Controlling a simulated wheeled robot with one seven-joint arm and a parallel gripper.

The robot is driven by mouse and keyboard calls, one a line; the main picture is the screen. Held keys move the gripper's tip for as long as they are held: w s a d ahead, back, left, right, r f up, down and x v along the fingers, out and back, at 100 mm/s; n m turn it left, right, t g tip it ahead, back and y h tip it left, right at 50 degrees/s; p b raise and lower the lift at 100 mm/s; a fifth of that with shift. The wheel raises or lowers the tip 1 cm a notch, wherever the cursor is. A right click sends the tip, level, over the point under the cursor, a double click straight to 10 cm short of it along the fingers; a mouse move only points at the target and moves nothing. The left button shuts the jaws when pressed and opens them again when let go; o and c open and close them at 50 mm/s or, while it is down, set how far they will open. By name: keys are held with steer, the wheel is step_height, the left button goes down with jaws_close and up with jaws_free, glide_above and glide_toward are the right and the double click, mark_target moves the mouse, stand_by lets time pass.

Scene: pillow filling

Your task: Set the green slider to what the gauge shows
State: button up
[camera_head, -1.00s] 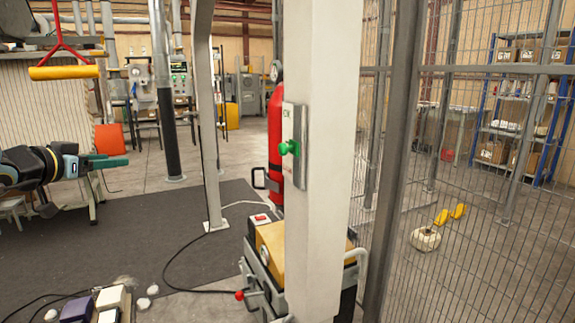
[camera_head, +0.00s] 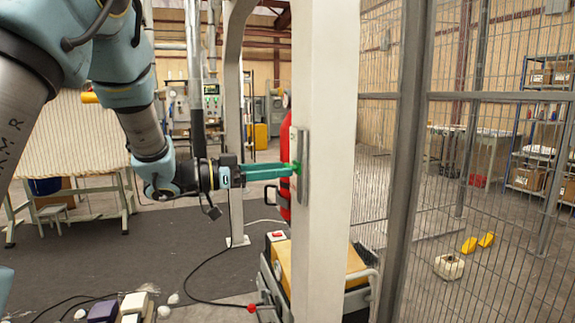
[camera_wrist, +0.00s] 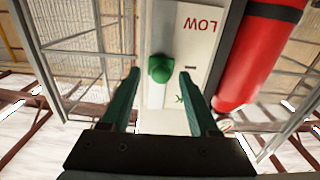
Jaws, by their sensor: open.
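The green slider knob (camera_wrist: 160,68) sits on a plate (camera_wrist: 203,50) on the white post. In the wrist view the plate is marked LOW at the top and shows part of a green letter lower down; the knob lies between these marks. My gripper (camera_wrist: 160,75) is open, with one green finger on each side of the knob; contact cannot be told. In the head view my gripper (camera_head: 291,170) reaches the plate from the left and mostly covers the knob. A small round part (camera_wrist: 225,125) by the red extinguisher may be the gauge; its reading is not legible.
The white post (camera_head: 324,240) stands directly behind the plate. The red extinguisher (camera_wrist: 262,55) hangs close beside it. A wire mesh fence (camera_head: 480,150) closes off the right. A cart with a yellow top (camera_head: 294,264) stands at the post's foot.

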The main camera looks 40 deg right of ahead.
steer(key=shift+x, duration=1.4)
steer(key=shift+c, duration=0.3)
jaws_close()
